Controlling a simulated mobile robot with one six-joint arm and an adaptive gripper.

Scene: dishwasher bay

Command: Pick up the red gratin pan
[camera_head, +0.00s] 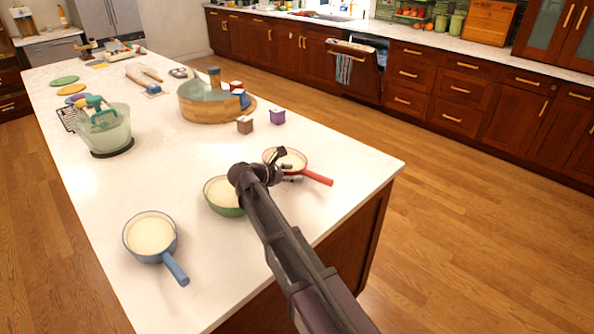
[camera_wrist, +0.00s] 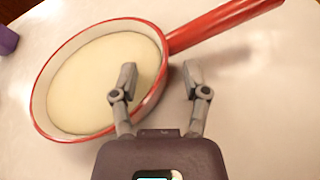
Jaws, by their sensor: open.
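The red gratin pan (camera_head: 303,165) sits on the white island counter with its red handle pointing right. In the wrist view the pan (camera_wrist: 48,60) has a cream inside and a red rim, and its handle runs to the upper right. My gripper (camera_wrist: 158,80) is open and empty. Its left finger shows over the pan's inside near the rim, and its right finger is outside the pan, below the handle. I cannot tell whether the fingers touch the rim. In the head view my gripper (camera_head: 284,165) is at the pan and hides part of it.
A green pan (camera_head: 222,208) stands close left of my arm, partly hidden by it. A blue pan (camera_head: 150,258) is at the front left. A purple block (camera_head: 278,117) and a brown block (camera_head: 245,125) lie behind the red pan. The counter's right edge is near the handle.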

